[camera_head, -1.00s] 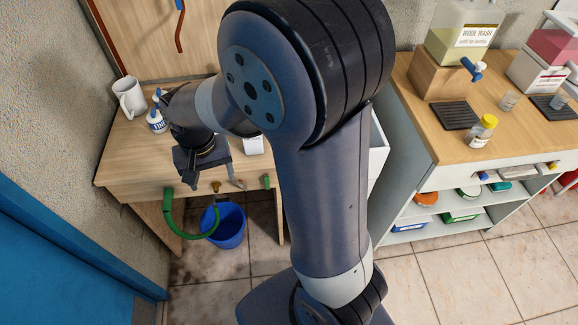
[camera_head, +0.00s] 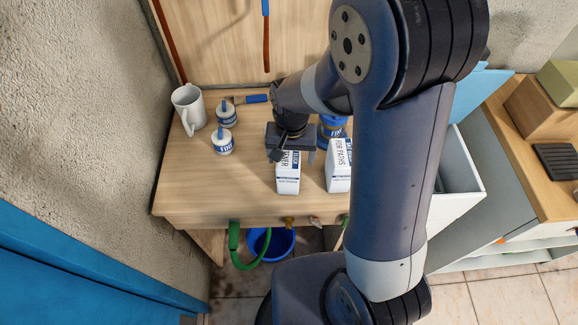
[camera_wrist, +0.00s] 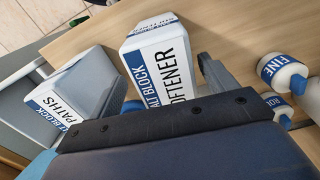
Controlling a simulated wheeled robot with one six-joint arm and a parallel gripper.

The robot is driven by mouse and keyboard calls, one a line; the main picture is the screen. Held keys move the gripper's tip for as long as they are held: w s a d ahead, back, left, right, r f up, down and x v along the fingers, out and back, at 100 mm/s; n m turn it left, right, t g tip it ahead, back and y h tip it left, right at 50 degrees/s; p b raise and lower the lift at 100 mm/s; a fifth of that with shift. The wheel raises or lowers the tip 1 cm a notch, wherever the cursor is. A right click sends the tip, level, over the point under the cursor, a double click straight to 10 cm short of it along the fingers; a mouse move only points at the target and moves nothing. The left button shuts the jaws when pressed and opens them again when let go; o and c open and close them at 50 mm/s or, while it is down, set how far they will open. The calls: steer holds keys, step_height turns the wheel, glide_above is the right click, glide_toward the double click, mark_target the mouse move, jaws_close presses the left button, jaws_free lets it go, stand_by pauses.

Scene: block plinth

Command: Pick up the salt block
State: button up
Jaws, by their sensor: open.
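A white and blue block lettered SALT BLOCK and SOFTENER (camera_wrist: 158,60) is in the wrist view, and on the wooden bench in the head view (camera_head: 288,175). A second similar one, lettered SALT BLOCK and FOR PATHS (camera_wrist: 82,95), is left of it in the wrist view and right of it in the head view (camera_head: 339,166). My gripper (camera_head: 290,152) is open and over the softener block, hiding its back end. In the wrist view a grey finger shows along the softener block's right side. I cannot tell whether it touches.
Two small white and blue pots (camera_head: 223,143) (camera_head: 226,113), a white mug (camera_head: 188,108) and a blue-handled tool (camera_head: 256,99) stand left on the bench (camera_head: 195,190). A blue container (camera_head: 333,128) is behind the paths block. The bench's front left is clear.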

steer(key=shift+w+a+f+p, duration=0.1)
steer(key=shift+a+f+p, duration=0.1)
steer(key=shift+f, duration=0.95)
steer(key=shift+a+f+p, duration=0.1)
steer(key=shift+f+p, duration=0.1)
steer(key=shift+f, duration=0.95)
steer(key=shift+c, duration=0.6)
steer(key=c, duration=0.9)
